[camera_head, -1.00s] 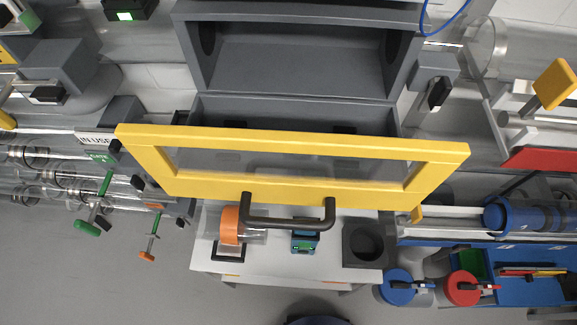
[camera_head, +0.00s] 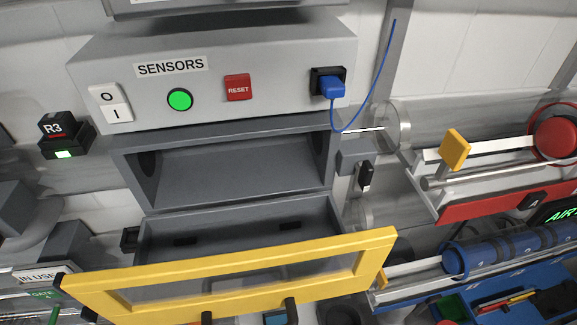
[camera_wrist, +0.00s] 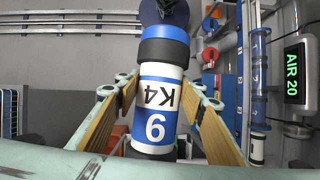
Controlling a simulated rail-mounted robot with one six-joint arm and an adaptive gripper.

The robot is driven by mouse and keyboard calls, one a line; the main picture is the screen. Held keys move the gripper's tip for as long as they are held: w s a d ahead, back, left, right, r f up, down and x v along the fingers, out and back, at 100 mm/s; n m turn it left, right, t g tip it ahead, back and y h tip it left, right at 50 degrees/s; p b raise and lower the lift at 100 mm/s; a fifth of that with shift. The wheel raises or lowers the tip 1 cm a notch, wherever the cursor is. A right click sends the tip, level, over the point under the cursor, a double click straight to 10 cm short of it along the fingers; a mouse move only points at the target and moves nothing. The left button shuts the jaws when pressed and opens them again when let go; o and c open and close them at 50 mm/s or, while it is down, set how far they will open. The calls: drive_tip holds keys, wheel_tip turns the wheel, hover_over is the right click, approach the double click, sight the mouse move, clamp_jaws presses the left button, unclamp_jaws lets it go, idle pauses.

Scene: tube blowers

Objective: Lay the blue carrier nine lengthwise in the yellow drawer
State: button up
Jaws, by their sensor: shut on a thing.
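The carrier (camera_wrist: 155,128) is a cylinder with blue and white bands, black rings and a label reading 9 and K4, upside down in the wrist view. My gripper (camera_wrist: 160,86) has its fingers on either side of it and is shut on it. The carrier points lengthwise away from the wrist camera. The yellow drawer (camera_head: 235,273) stands open in the head view, its yellow-framed window front toward me. Its grey inside shows behind the front, and I see no carrier in it. My gripper is outside the head view.
A grey open compartment (camera_head: 235,172) lies above the drawer. A SENSORS box (camera_head: 205,85) with buttons and a plugged blue cable (camera_head: 332,88) is above that. A rack at right holds blue cylinders (camera_head: 510,248). A lit AIR 20 sign (camera_wrist: 296,72) shows in the wrist view.

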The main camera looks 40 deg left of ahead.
drive_tip(key=shift+r+p, duration=3.25)
drive_tip(key=shift+r, duration=0.35)
drive_tip(key=shift+w+a, duration=0.15)
